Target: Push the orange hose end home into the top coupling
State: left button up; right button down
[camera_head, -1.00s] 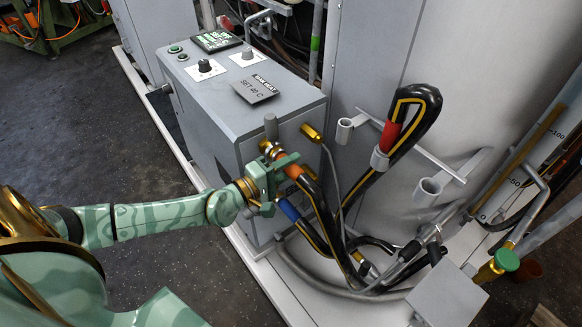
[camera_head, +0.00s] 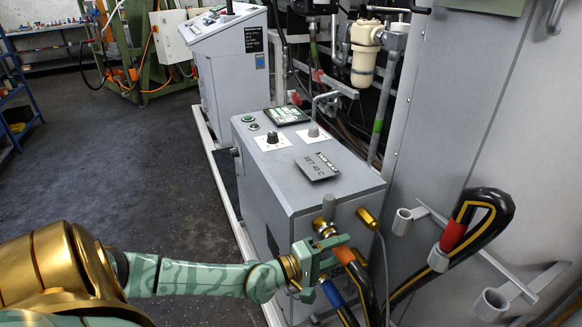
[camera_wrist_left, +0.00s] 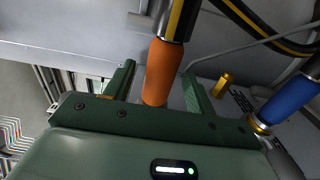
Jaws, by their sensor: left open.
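The orange hose end (camera_head: 343,254) sits at the front of the grey cabinet, against the brass top coupling (camera_head: 325,229). The gripper hides part of the joint, so I cannot tell how deep the end sits. My left gripper (camera_head: 322,264) is at this hose end. In the left wrist view, its two green fingers (camera_wrist_left: 158,72) stand apart, one on each side of the orange sleeve (camera_wrist_left: 163,78), with a visible gap at the right finger. The black hose with a yellow stripe (camera_wrist_left: 180,18) runs on from the sleeve. My right gripper is out of view.
A blue hose end (camera_head: 332,293) is just below; it also shows in the wrist view (camera_wrist_left: 290,100). A brass fitting (camera_head: 367,217) with a grey cable is to the right. A red-sleeved hose (camera_head: 452,237) rests in a holder rack. Floor on the left is clear.

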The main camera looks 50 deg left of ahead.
pick_arm(q)
jog(key=p+v, duration=0.3)
jog(key=v, duration=1.2)
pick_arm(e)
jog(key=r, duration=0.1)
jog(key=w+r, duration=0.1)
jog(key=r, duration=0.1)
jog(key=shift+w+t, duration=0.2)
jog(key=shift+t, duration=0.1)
pick_arm(q)
jog(key=shift+a+r, duration=0.1)
